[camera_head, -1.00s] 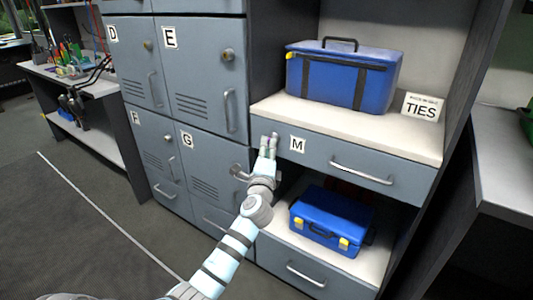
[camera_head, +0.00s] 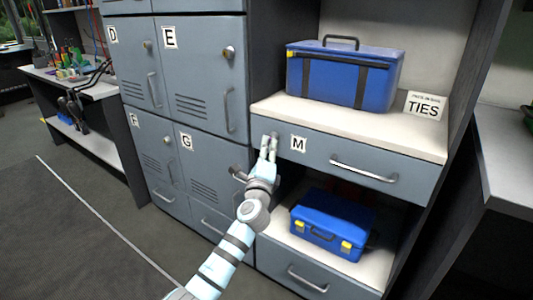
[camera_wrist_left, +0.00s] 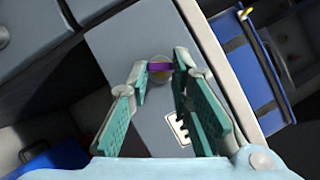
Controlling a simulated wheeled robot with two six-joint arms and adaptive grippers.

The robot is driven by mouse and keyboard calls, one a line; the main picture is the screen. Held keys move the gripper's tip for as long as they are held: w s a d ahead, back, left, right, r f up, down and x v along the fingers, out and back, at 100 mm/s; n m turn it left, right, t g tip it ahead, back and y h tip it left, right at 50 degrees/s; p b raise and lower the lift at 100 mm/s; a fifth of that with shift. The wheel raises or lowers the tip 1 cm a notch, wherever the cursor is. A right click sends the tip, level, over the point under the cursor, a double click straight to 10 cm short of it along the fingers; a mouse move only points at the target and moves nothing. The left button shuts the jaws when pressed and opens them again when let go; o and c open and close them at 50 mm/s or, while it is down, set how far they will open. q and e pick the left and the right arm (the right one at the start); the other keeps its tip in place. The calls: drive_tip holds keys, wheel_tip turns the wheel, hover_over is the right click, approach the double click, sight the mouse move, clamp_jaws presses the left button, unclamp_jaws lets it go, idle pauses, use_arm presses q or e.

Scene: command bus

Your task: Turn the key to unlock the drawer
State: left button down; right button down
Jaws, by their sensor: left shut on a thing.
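The drawer (camera_head: 320,162) marked M is shut, under the shelf with the large blue case. My left gripper (camera_head: 269,145) is at the left end of its front, beside the M label (camera_head: 298,144). In the left wrist view, its two green fingers (camera_wrist_left: 162,72) are shut on the purple key (camera_wrist_left: 159,67). The key is in front of a round yellowish lock (camera_wrist_left: 159,75) on the drawer face. How deep the key sits and its exact turn are hard to tell. In the head view the fingers hide key and lock. My right gripper is not in view.
A large blue case (camera_head: 335,88) and a TIES sign (camera_head: 425,105) stand on the shelf above. A smaller blue toolbox (camera_head: 328,220) sits in the open bay below. Grey lockers (camera_head: 205,85) with handles and knobs are close on the left.

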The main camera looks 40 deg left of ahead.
use_arm(q)
drive_tip(key=shift+f+m+t+b, duration=0.1)
drive_tip(key=shift+m+t+b, duration=0.3)
drive_tip(key=shift+m+b, duration=0.5)
drive_tip(key=shift+a, duration=0.1)
